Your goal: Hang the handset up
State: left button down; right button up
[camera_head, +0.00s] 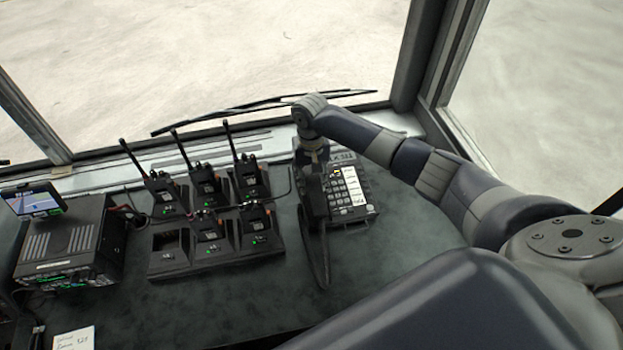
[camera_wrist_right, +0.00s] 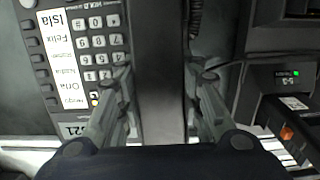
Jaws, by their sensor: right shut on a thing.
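The desk phone (camera_head: 352,196) sits on the dark desk at the centre right, with its keypad and white name labels facing up. Its keypad also shows at the left of the right wrist view (camera_wrist_right: 92,45). My right gripper (camera_head: 314,165) reaches down over the phone's left side. It is shut on the dark handset (camera_head: 316,198), which runs between its two fingers in the right wrist view (camera_wrist_right: 160,75). The handset lies along the left of the keypad. The cradle under it is hidden, so I cannot tell whether it touches. My left gripper is not in view.
A charger rack (camera_head: 216,262) with several upright radios stands left of the phone. A black radio unit (camera_head: 66,243) with a small screen (camera_head: 36,200) is further left. A paper note (camera_head: 74,340) lies at front left. The desk right of the phone is clear.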

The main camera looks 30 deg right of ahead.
jog(key=shift+p, duration=0.45)
dwell(0.3)
jog(key=o, duration=1.2)
jog(key=r, duration=1.2)
jog(key=shift+w, duration=0.2)
